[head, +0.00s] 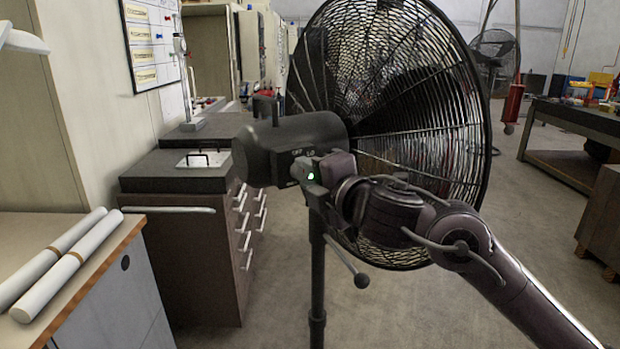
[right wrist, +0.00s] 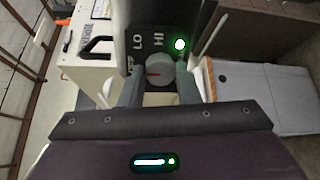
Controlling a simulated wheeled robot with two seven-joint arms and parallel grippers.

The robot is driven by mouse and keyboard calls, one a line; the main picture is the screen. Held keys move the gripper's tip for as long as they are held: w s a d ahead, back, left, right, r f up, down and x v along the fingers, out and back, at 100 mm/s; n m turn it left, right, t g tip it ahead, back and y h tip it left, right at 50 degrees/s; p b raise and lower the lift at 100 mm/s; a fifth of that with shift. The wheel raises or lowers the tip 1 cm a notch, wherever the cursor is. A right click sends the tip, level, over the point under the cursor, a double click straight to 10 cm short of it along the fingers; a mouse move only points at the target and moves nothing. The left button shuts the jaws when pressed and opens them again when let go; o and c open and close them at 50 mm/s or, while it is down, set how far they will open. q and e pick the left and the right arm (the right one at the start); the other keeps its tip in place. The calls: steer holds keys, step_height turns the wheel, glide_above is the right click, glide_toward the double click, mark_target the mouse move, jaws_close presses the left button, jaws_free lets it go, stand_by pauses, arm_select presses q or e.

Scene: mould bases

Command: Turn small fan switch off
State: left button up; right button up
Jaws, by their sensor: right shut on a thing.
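The small fan (head: 400,110) stands upright on a pole, its round black cage facing away to the right. Its dark motor housing (head: 262,155) carries a control panel with LO and HI marks. The grey round switch knob (right wrist: 161,68) sits on that panel in the right wrist view. Its red pointer line points left, toward a small, partly hidden label. A green light (right wrist: 180,44) glows beside HI. My right gripper (head: 312,172) is at the panel, with its fingers on both sides of the knob, shut on it. My left gripper is not in view.
A dark drawer cabinet (head: 205,235) stands left of the fan. White tubes (head: 60,262) lie on a wood-edged worktop at the lower left. A workbench (head: 575,118) is at the right. Open floor lies around the fan pole (head: 317,270).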

steer(key=shift+f, duration=0.1)
steer(key=o, duration=1)
steer(key=shift+c, duration=0.2)
steer(key=b+v, duration=0.1)
steer(key=v, duration=0.6)
steer(key=shift+s, duration=0.4)
steer(key=shift+d, duration=0.15)
